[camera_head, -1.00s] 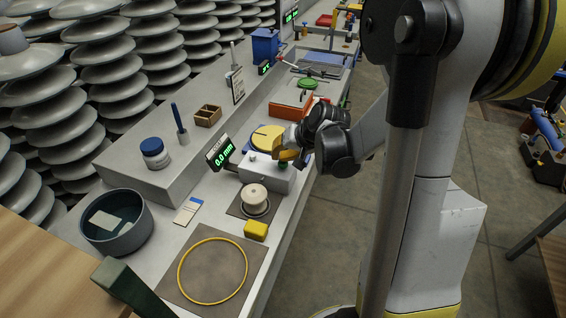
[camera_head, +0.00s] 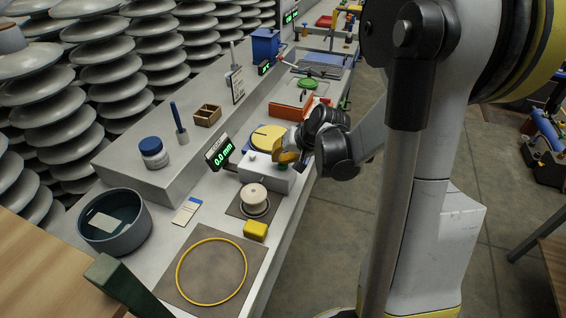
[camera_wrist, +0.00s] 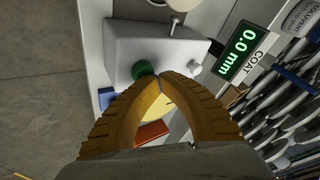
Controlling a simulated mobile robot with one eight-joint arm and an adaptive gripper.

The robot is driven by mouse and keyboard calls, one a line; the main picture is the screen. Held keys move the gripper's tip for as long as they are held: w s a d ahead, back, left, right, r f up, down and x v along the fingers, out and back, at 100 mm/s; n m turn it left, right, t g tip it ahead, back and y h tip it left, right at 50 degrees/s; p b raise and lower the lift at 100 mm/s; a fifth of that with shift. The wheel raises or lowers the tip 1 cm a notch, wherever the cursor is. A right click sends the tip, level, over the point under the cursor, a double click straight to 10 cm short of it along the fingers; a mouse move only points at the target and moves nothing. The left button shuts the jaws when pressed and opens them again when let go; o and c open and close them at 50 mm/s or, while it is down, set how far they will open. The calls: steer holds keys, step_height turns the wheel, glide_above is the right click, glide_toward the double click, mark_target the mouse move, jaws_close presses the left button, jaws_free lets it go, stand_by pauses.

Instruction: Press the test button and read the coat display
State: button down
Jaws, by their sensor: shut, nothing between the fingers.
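The coat display (camera_head: 220,152) stands tilted on the bench and reads 0.0 mm in green. In the wrist view the display (camera_wrist: 240,51) shows the same reading above the word COAT. The green test button (camera_wrist: 143,70) is on a light grey box (camera_head: 268,176). My gripper (camera_head: 284,157) is over the box at the button. In the wrist view its two yellow fingers (camera_wrist: 161,82) meet at the tips, shut and empty, right beside the button. I cannot tell whether they touch it.
A white spool-shaped piece (camera_head: 254,197) stands on a dark mat in front of the box, beside a yellow block (camera_head: 256,230). A round yellow pad (camera_head: 266,137) lies behind the box. A dark tub (camera_head: 115,222) and a yellow ring (camera_head: 212,271) are nearer.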

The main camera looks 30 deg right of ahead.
stand_by(0.4)
steer(key=shift+r+p, duration=0.9)
steer(key=shift+r, duration=0.2)
step_height(320, 180, up, 5)
steer(key=p, duration=0.4)
stand_by(0.4)
steer(key=s+a+r+n+h, duration=0.1)
steer(key=s+a+r+n, duration=0.2)
steer(key=s+a+r, duration=0.2)
steer(key=s+a+r+n, duration=0.3)
steer(key=s+a+r, duration=0.2)
steer(key=s+a, duration=0.5)
steer(key=s, duration=0.4)
steer(key=shift+r+h, duration=0.2)
steer(key=shift+h, duration=0.2)
